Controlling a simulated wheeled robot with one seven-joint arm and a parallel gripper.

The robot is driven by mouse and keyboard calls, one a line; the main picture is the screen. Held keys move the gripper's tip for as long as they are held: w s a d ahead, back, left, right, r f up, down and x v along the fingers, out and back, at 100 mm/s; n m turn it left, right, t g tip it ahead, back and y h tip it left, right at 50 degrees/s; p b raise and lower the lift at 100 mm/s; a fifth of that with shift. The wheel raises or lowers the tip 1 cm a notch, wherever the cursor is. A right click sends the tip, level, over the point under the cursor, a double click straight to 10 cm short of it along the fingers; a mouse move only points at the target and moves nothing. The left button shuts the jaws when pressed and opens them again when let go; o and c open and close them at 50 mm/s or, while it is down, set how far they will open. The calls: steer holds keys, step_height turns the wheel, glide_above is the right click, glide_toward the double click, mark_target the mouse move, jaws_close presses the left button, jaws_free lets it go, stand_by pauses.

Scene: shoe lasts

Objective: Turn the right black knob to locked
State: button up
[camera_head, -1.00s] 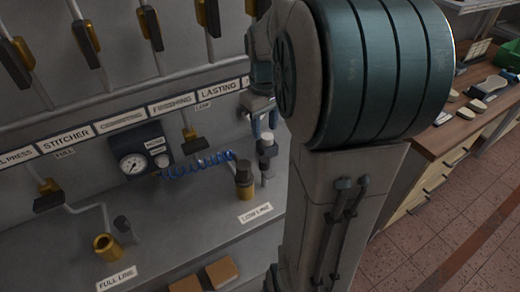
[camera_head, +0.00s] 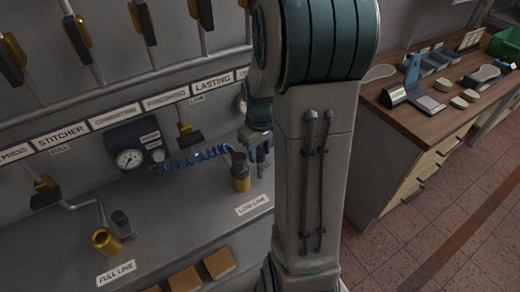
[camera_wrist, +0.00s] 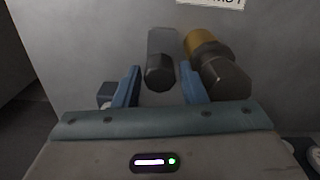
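The right black knob (camera_wrist: 160,72) shows in the wrist view on a grey stem, between the two blue fingers of my gripper (camera_wrist: 160,84). The fingers are apart, with a visible gap on each side of the knob. Beside it on the right is a brass fitting (camera_wrist: 202,42) with a dark plug in it. In the head view my gripper (camera_head: 257,148) is at the low-line brass fitting (camera_head: 241,182), and the knob there is mostly hidden by it. The left black knob (camera_head: 121,222) stands beside the empty brass socket (camera_head: 106,241) at the full line.
A gauge (camera_head: 130,159) and a blue coiled hose (camera_head: 190,163) sit on the panel left of my gripper. Brown blocks (camera_head: 219,263) lie along the ledge front. A wooden bench (camera_head: 410,112) with tools stands to the right.

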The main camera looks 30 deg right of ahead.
steer(key=c, duration=0.7)
steer(key=shift+m, duration=0.4)
steer(key=m+b, duration=0.1)
steer(key=m, duration=0.2)
steer(key=shift+m, duration=0.4)
steer(key=m+b, duration=0.1)
steer(key=m, duration=1.2)
steer(key=shift+m+p, duration=0.3)
